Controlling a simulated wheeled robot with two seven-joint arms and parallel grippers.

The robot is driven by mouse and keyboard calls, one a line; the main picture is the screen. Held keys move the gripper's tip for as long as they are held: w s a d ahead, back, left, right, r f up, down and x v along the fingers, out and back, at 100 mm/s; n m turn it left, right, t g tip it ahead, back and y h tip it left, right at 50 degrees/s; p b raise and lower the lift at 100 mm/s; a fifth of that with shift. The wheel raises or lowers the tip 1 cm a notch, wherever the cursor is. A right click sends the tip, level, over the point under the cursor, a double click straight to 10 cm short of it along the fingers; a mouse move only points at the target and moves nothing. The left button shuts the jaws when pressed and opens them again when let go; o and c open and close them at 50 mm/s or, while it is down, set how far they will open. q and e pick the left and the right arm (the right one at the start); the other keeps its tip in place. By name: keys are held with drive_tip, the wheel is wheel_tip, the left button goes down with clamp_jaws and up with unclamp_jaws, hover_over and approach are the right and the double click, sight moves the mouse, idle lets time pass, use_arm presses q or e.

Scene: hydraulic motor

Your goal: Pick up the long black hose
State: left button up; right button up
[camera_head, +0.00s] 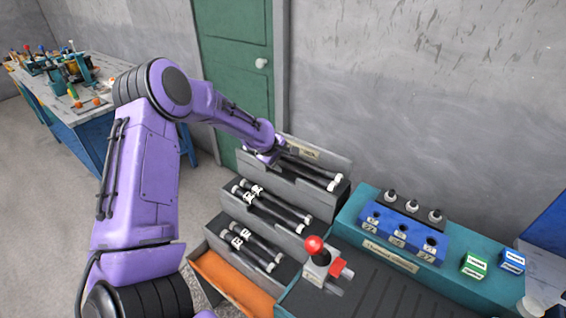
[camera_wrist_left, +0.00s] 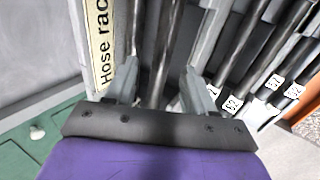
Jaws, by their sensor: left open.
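Long black hoses (camera_head: 307,176) with pale ends lie on the top step of the grey hose rack (camera_head: 335,160). My left gripper (camera_head: 270,153) is over the far left end of these hoses. In the left wrist view the gripper (camera_wrist_left: 160,85) is open, and a black hose (camera_wrist_left: 165,45) runs between its two fingers. A second hose (camera_wrist_left: 135,28) lies beside it, near the "Hose rack" label (camera_wrist_left: 102,45). I cannot tell whether the fingers touch the hose. The right gripper is not in view.
Shorter labelled hoses lie on the middle step (camera_head: 270,206) and lower step (camera_head: 250,247). A red-knobbed lever (camera_head: 316,250) stands in front, by a teal bench (camera_head: 375,265) with a blue block (camera_head: 403,238). A green door (camera_head: 235,60) and a grey wall are behind.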

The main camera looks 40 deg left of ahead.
use_arm(q)
drive_tip(key=x, duration=0.2)
drive_tip(key=shift+a+f, duration=0.15)
drive_tip(key=shift+f, duration=0.1)
drive_tip(key=shift+r, duration=0.1)
clamp_jaws()
drive_tip(key=shift+w+r, duration=0.1)
